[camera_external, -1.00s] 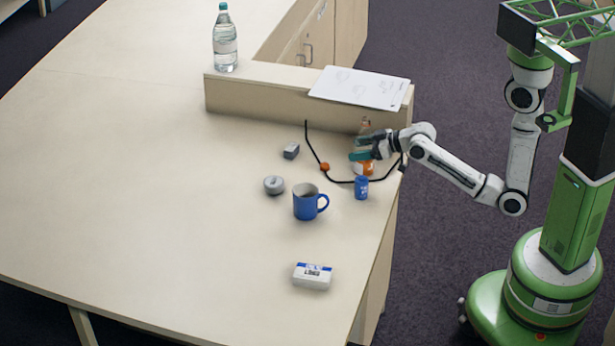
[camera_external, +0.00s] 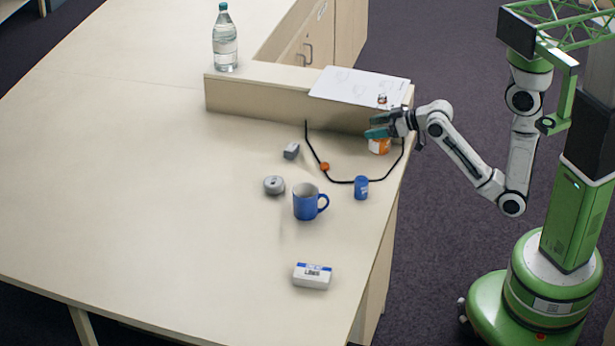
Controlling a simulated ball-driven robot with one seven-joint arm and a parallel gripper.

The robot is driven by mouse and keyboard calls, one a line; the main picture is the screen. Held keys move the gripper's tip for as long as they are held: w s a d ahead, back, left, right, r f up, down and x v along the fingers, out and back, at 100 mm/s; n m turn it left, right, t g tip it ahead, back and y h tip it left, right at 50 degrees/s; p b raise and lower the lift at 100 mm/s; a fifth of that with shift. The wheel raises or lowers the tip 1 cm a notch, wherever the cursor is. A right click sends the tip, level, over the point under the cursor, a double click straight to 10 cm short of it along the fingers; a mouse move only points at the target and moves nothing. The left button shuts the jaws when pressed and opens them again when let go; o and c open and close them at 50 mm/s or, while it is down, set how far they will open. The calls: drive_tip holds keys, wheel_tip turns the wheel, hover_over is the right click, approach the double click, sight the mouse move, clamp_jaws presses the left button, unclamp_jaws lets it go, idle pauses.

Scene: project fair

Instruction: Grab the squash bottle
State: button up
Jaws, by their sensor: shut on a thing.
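The squash bottle (camera_external: 379,146), with an orange lower part, is at the right end of the desk, in front of the raised ledge. My gripper (camera_external: 380,126) is shut on it around its middle, and its teal fingers hide part of the bottle. The bottle's top (camera_external: 382,99) shows above the fingers against the paper behind. The bottle is upright and looks raised above the desk top.
A black cord with an orange piece (camera_external: 324,167) lies below the bottle. A blue can (camera_external: 361,188), a blue mug (camera_external: 305,203), a grey round thing (camera_external: 274,185), a small grey block (camera_external: 291,151) and a white box (camera_external: 312,276) stand nearby. The desk's left is clear.

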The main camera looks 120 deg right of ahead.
sight(387, 122)
drive_tip(key=v, duration=0.3)
drive_tip(key=shift+s+d+r, duration=0.1)
drive_tip(key=shift+s+r, duration=0.15)
drive_tip(key=shift+r, duration=0.1)
drive_tip(key=shift+s+r+p, duration=0.15)
drive_tip(key=shift+r+p, duration=0.1)
drive_tip(key=shift+p, duration=0.45)
drive_tip(key=p+v, duration=0.3)
drive_tip(key=p, duration=0.1)
drive_tip(key=p+v, duration=0.2)
drive_tip(key=shift+s+f, duration=0.25)
drive_tip(key=shift+s, duration=0.25)
drive_tip(key=shift+s+r, duration=0.1)
drive_tip(key=shift+s, duration=0.05)
drive_tip(key=shift+s+r, duration=0.15)
drive_tip(key=shift+r, duration=0.15)
